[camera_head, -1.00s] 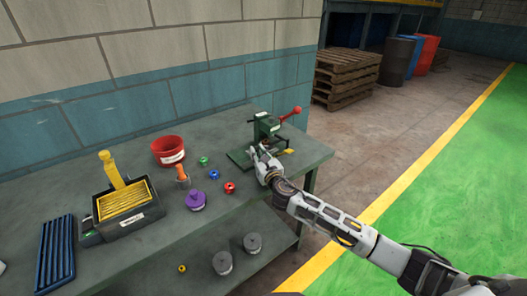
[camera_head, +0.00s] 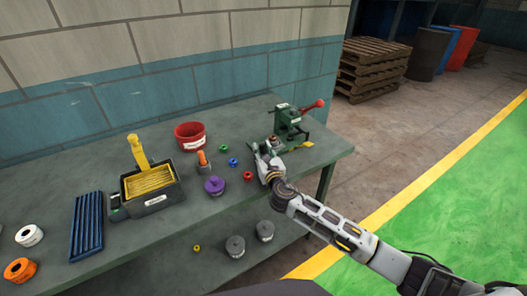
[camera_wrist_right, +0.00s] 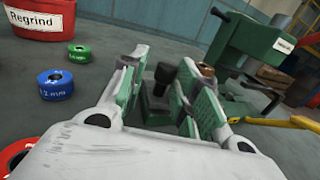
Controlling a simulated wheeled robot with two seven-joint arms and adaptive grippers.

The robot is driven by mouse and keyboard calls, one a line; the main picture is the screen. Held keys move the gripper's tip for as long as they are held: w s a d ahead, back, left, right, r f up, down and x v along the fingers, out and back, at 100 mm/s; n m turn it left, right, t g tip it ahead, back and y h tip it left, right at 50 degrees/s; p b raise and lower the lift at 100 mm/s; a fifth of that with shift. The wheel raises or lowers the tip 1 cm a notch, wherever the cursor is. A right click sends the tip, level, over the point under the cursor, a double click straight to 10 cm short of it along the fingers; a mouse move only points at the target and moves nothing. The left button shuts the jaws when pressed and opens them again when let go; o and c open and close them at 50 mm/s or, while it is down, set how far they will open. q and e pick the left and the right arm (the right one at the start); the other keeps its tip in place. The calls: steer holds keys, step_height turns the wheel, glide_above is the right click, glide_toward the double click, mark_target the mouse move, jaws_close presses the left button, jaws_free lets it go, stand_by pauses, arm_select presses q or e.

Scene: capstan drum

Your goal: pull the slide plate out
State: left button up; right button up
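A green press-like device (camera_head: 288,122) with a red-knobbed lever stands near the table's far right corner. It also shows at upper right in the right wrist view (camera_wrist_right: 235,45). My right gripper (camera_head: 262,152) is low at its front left. In the right wrist view, the green-padded fingers (camera_wrist_right: 163,85) stand apart with a dark knob (camera_wrist_right: 164,76) between them. I cannot tell whether the pads touch it. A brown-topped cylinder (camera_wrist_right: 206,71) stands behind the right finger. A bit of dark green plate (camera_head: 250,147) shows beside the gripper; most is hidden. My left gripper is out of view.
Red (camera_head: 248,175), blue (camera_head: 233,162) and green (camera_head: 223,148) spools lie left of the gripper, the red one close. A red bin (camera_head: 190,136), a purple weight (camera_head: 214,185) and a black tray (camera_head: 165,197) stand further left. A yellow handle (camera_head: 300,146) lies right of the gripper.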

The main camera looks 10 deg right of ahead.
steer(key=shift+s, duration=0.2)
steer(key=shift+s+d, duration=0.15)
steer(key=shift+s, duration=1.8)
steer(key=shift+s+d, duration=0.2)
steer(key=shift+s, duration=1.7)
steer(key=shift+s+d, duration=0.15)
steer(key=shift+s, duration=1.8)
